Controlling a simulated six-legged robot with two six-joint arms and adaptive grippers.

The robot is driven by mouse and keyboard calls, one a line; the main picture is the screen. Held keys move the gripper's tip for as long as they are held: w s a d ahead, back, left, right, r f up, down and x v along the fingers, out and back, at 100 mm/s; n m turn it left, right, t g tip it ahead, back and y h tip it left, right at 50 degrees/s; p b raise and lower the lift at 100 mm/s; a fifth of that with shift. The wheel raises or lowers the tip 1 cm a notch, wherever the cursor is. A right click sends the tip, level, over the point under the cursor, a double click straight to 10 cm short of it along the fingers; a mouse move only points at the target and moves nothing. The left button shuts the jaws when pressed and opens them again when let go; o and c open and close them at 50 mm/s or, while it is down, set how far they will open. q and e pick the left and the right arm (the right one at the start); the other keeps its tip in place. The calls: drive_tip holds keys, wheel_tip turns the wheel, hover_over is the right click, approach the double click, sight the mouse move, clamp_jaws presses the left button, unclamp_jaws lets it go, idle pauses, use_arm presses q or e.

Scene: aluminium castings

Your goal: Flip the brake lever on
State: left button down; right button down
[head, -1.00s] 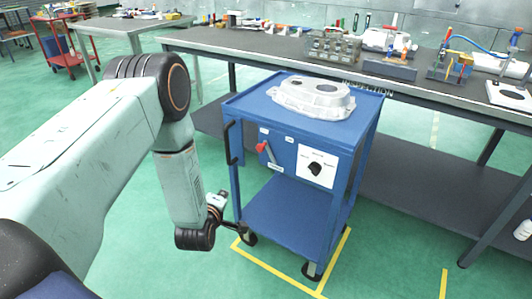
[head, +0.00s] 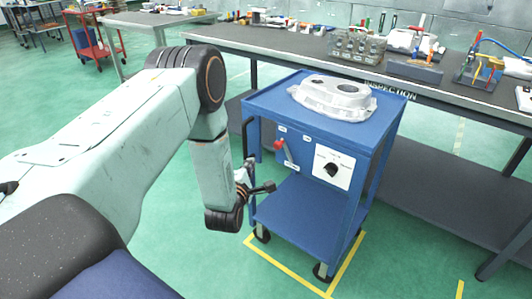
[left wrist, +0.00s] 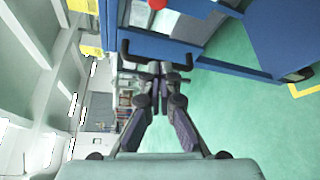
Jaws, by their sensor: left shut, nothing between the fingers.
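The brake lever (head: 286,152) is a short grey handle with a red knob, on the front panel of a blue cart (head: 318,212). It leans with its knob up and to the left. In the left wrist view a red knob (left wrist: 157,4) is cut by the top edge. My left gripper (head: 270,187) is below and slightly left of the lever, apart from it, in front of the cart. In the left wrist view its fingers (left wrist: 158,68) come together, shut and empty, near the cart's dark handle. My right gripper is not in view.
A white panel with a black knob (head: 331,169) is right of the lever. A dark side handle (head: 246,138) is on its left. An aluminium casting (head: 333,98) lies on the cart top. A long workbench (head: 236,38) stands behind. Green floor is clear at the front.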

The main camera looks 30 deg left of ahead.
sight(275, 145)
use_arm(q)
drive_tip(key=b+x, duration=0.3)
drive_tip(key=x, duration=0.7)
drive_tip(key=d, duration=0.1)
drive_tip(key=d+r, duration=0.1)
drive_tip(key=d, duration=0.2)
drive_tip(key=shift+r, duration=0.3)
drive_tip(key=shift+d+r+m+t, duration=0.2)
drive_tip(key=shift+d+m+t, duration=0.1)
drive_tip(key=shift+d+m, duration=0.25)
drive_tip(key=shift+d+r+m+t+y+b, duration=0.35)
drive_tip(key=shift+d+m+t+y+b, duration=0.25)
drive_tip(key=shift+m, duration=0.55)
drive_tip(key=shift+s+d+r+m+t+b, duration=0.1)
drive_tip(key=shift+d+m+t+b, duration=0.4)
drive_tip(key=shift+d+m, duration=0.75)
drive_tip(key=shift+s+d+r+m+t+b, duration=0.25)
drive_tip(key=shift+d+m+t, duration=0.35)
drive_tip(key=shift+d+m, duration=0.65)
drive_tip(key=shift+w+d+f, duration=0.1)
drive_tip(key=shift+d+f, duration=0.05)
drive_tip(key=shift+f, duration=0.05)
